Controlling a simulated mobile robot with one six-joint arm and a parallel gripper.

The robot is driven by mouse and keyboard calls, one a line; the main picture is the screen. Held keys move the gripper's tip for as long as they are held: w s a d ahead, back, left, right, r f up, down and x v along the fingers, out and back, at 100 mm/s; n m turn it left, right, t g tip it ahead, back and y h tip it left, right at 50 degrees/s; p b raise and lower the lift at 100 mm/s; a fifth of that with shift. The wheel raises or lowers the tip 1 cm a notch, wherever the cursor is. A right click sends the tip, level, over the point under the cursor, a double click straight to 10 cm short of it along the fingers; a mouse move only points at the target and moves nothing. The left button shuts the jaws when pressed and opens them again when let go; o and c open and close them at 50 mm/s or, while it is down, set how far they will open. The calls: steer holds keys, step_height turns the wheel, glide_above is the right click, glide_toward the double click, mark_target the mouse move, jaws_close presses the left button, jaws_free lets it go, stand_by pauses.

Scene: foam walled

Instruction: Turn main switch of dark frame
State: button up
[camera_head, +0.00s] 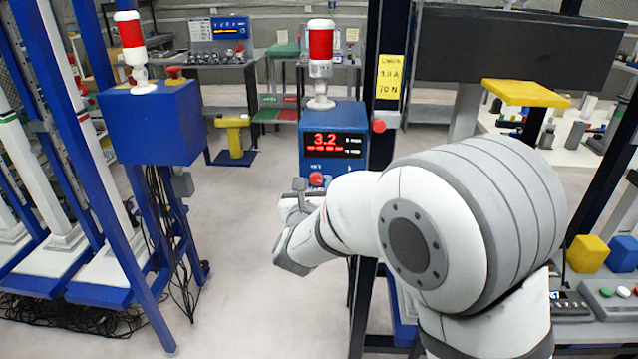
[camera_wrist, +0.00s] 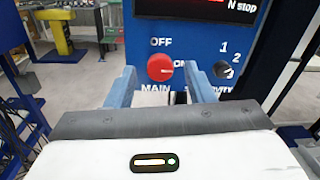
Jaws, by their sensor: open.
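The main switch is a red round knob (camera_wrist: 160,67) on the blue control box (camera_wrist: 190,38), with OFF above it, MAIN below and a partly hidden ON at its right. A pale mark on the knob points right, toward ON. In the head view the knob (camera_head: 316,179) sits low on the box (camera_head: 335,112), beside the upright of the dark frame (camera_head: 372,60). My gripper (camera_wrist: 161,78) is open, its two blue fingers on the left and right of the knob. I cannot tell whether they touch it. The gripper also shows in the head view (camera_head: 299,187), close to the box.
A smaller dark sensitivity knob (camera_wrist: 222,69) is right of the main switch, close to the right finger. A red button (camera_head: 379,126) is on the upright. A blue frame with another box (camera_head: 152,125) stands left. The floor (camera_head: 235,250) between is clear.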

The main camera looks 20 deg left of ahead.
steer(key=shift+w, duration=0.5)
steer(key=shift+c, duration=0.2)
